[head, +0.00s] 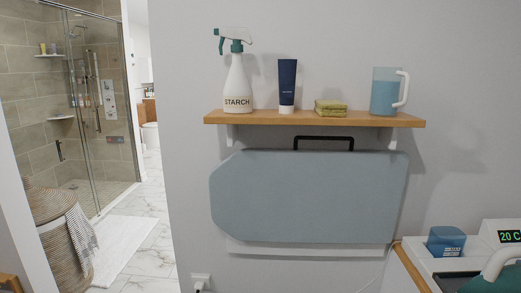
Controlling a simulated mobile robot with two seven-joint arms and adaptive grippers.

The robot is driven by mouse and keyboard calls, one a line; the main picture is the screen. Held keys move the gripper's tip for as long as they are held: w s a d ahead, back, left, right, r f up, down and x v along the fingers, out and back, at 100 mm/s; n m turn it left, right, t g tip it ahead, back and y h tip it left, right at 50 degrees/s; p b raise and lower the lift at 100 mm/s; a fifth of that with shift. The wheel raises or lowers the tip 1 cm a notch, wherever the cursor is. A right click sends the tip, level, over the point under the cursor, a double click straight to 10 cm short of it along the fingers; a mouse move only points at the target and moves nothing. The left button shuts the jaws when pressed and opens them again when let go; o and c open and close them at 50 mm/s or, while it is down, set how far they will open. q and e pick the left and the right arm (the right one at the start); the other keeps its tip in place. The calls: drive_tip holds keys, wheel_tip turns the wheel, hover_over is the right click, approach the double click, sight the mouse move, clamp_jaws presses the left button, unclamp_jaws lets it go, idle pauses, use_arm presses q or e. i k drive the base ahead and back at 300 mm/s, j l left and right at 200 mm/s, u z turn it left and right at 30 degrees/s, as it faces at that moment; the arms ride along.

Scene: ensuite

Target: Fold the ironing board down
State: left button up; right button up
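The ironing board (310,198) is a flat grey-blue panel with angled corners on its left end. It is upright, folded flat against the wall below a wooden shelf. A black handle (324,139) sticks up at its top edge, just under the shelf. A white mount (300,249) shows along its lower edge. Neither of my grippers is in the head view.
The wooden shelf (315,118) above holds a starch spray bottle (237,85), a dark blue tube (287,82), a folded green cloth (330,107) and a blue jug (384,92). An iron station (475,245) stands at the lower right. A wicker basket (62,235) is at left.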

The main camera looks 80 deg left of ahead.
sight(295, 194)
drive_tip(key=u, duration=1.9)
